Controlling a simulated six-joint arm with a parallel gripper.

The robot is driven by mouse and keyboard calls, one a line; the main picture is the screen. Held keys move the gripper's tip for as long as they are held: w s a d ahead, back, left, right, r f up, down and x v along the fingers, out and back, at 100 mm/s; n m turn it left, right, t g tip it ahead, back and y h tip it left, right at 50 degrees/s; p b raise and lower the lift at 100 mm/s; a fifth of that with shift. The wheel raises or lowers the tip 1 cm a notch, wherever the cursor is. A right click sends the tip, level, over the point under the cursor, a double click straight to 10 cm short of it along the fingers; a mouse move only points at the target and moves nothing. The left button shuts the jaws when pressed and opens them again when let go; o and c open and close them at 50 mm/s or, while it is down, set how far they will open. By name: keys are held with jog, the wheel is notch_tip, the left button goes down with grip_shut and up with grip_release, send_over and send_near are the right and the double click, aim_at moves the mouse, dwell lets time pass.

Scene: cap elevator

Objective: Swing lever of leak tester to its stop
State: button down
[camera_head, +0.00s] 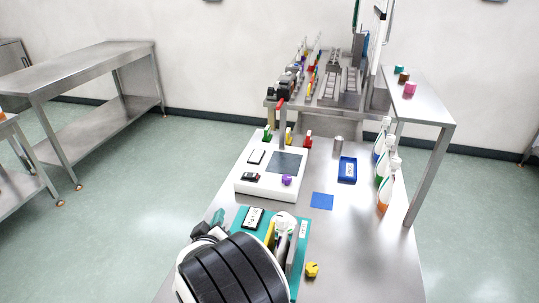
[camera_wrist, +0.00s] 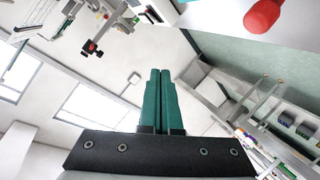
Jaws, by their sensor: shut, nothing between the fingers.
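My gripper shows in the wrist view with its two green fingers (camera_wrist: 159,100) shut together and nothing between them. A red rounded knob (camera_wrist: 264,14) is at the top right of the wrist view, apart from the fingertips; I cannot tell for sure that it is the lever's end. In the head view, a teal-based station (camera_head: 301,243) with a label plate and upright yellow and grey parts stands in front, partly hidden by my black-banded arm. I cannot tell for sure which device is the leak tester. The lever's angle and stop cannot be made out.
A white platform (camera_head: 268,198) with a dark square and a purple knob (camera_head: 287,180) lies behind. A blue tray (camera_head: 347,170), a blue square (camera_head: 322,201), a yellow part (camera_head: 312,269) and several bottles (camera_head: 384,192) are on the bench. The bench's front right is clear.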

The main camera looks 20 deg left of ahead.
jog(key=s+a+f+n+t, duration=0.1)
jog(key=s+f+n, duration=0.2)
jog(key=s+f, duration=0.1)
jog(key=s+a+f+n+t+y, duration=0.1)
jog(key=s+a+f+n, duration=0.1)
jog(key=s+f+n, duration=0.1)
jog(key=s+a+f+n+t, duration=0.1)
jog(key=s+a+f+n, duration=0.1)
jog(key=s+f+n, duration=0.2)
jog(key=shift+s+a+f+t, duration=0.1)
jog(key=shift+s+f+t, duration=0.05)
jog(key=shift+f, duration=0.25)
jog(key=shift+s+a+f+t, duration=0.1)
jog(key=shift+s+f+t, duration=0.05)
jog(key=shift+f, duration=0.25)
jog(key=shift+w+n, duration=0.15)
jog(key=shift+n, duration=0.15)
jog(key=x, duration=0.9)
jog(key=shift+w, duration=0.2)
jog(key=shift+s+d, duration=0.3)
jog(key=shift+d, duration=0.3)
jog(key=shift+s+d, duration=0.25)
jog(key=shift+d, duration=0.35)
jog(key=shift+s+d, duration=0.2)
jog(key=shift+d, duration=0.25)
